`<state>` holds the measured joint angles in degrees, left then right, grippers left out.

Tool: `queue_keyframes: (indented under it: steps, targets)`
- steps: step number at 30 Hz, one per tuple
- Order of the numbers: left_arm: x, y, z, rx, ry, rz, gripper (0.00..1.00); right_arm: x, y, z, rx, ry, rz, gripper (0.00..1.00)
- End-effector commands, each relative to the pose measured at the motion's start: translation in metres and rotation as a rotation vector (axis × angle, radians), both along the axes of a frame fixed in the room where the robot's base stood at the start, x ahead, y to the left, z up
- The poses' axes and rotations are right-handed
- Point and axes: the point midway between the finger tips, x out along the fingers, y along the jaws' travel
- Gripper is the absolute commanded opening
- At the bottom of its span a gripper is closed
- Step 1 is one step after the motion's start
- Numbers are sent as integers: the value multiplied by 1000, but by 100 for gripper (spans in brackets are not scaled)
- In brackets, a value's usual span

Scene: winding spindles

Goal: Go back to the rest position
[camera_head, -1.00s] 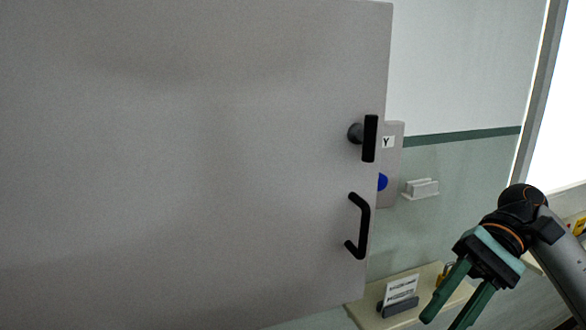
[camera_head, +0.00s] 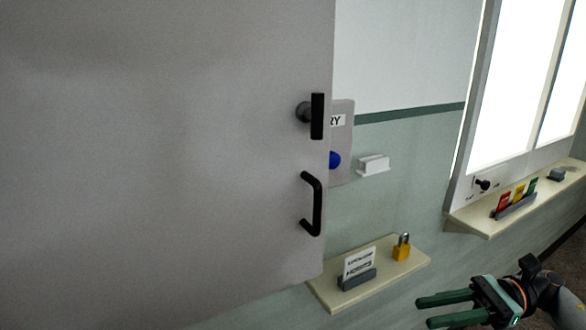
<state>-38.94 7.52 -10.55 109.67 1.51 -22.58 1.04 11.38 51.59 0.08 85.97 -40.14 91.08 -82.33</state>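My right gripper (camera_head: 450,309) is at the lower right of the head view, below the shelf and the window. Its two green fingers point left and are spread apart, with nothing between them. My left gripper is not in view. A large grey door panel (camera_head: 150,150) fills the left of the view. It carries a black upright knob or lever (camera_head: 317,116) and a black pull handle (camera_head: 314,204) near its right edge. The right gripper is apart from both.
A cream shelf (camera_head: 405,268) holds a card in a dark stand (camera_head: 357,270) and a yellow padlock (camera_head: 402,247). A window ledge (camera_head: 490,226) bears coloured cards (camera_head: 518,194). A grey plate (camera_head: 344,165) with a blue button (camera_head: 335,159) is partly behind the panel. A white holder (camera_head: 373,165) is on the wall.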

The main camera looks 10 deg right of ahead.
Motion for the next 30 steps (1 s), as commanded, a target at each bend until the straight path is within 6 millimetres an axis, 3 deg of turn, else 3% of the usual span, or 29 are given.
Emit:
queue_keyframes:
  steps: [4,8,15,20,24,29,30]
  targets:
    - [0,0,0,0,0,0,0,54,-11,30,181,201,-249,32]
    - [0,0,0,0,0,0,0,103,-38,54,404,421,-462,32]
    - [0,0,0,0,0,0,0,171,-123,71,926,848,-762,32]
    - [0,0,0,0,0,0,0,195,-188,54,1332,1117,-892,32]
    - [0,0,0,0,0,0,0,199,-237,27,1688,1305,-958,32]
    - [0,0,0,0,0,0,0,189,-278,-13,2084,1459,-997,32]
    - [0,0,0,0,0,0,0,186,-277,-32,2143,1502,-1008,32]
